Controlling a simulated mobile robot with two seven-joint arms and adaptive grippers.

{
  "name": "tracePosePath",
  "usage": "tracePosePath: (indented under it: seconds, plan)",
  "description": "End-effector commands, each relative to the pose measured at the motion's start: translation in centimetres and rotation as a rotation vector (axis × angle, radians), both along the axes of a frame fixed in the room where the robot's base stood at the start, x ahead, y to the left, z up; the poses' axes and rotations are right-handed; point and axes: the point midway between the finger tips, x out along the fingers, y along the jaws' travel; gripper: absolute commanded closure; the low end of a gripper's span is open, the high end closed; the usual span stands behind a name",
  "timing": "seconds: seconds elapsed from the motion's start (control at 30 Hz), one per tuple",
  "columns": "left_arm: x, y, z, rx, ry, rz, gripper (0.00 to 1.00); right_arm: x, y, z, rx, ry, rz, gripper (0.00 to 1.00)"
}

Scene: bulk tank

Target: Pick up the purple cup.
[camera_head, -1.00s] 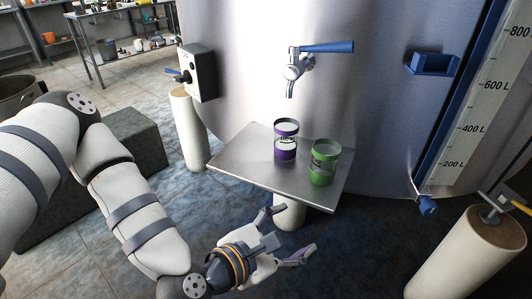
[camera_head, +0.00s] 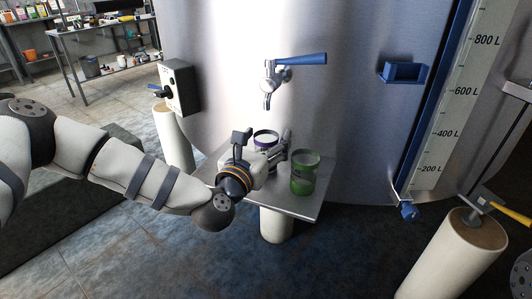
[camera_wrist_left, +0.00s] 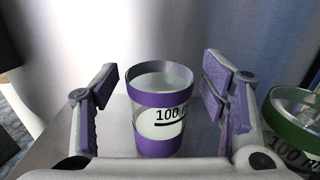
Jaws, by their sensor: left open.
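The purple cup (camera_head: 265,137) stands upright on the small metal table (camera_head: 303,207). In the head view my left gripper (camera_head: 262,150) covers most of it, leaving its purple rim visible. In the left wrist view the cup (camera_wrist_left: 160,110) stands between the two open fingers of my left gripper (camera_wrist_left: 165,100). It has purple bands at rim and base and a clear middle marked "100". A gap shows on each side, so the fingers do not touch it. My right gripper is not seen.
A green cup (camera_head: 304,172) stands close to the right of the purple cup; it also shows in the left wrist view (camera_wrist_left: 294,125). A tap with a blue lever (camera_head: 292,62) sticks out of the steel tank above. A grey box (camera_head: 179,87) stands at the left.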

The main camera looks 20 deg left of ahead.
Motion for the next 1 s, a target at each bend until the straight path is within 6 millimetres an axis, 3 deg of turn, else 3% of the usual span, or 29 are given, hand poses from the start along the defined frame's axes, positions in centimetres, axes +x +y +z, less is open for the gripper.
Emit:
tracePosePath:
  seconds: [0.17, 0.4, 0.5, 0.77, 1.0]
  plan:
    - [0.0, 0.0, 0.0, 0.000, 0.001, 0.000, 0.33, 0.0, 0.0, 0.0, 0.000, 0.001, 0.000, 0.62]
    - [0.0, 0.0, 0.0, 0.001, 0.000, 0.000, 0.86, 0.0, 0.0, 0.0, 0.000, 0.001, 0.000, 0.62]
    - [0.0, 0.0, 0.0, 0.001, 0.000, 0.000, 0.91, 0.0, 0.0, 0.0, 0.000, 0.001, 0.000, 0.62]
    - [0.0, 0.0, 0.2, 0.001, -0.001, 0.000, 0.91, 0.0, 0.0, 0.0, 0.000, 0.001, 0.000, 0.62]
    - [0.0, 0.0, 1.8, -0.001, -0.003, 0.001, 0.91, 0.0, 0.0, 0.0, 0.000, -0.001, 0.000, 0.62]
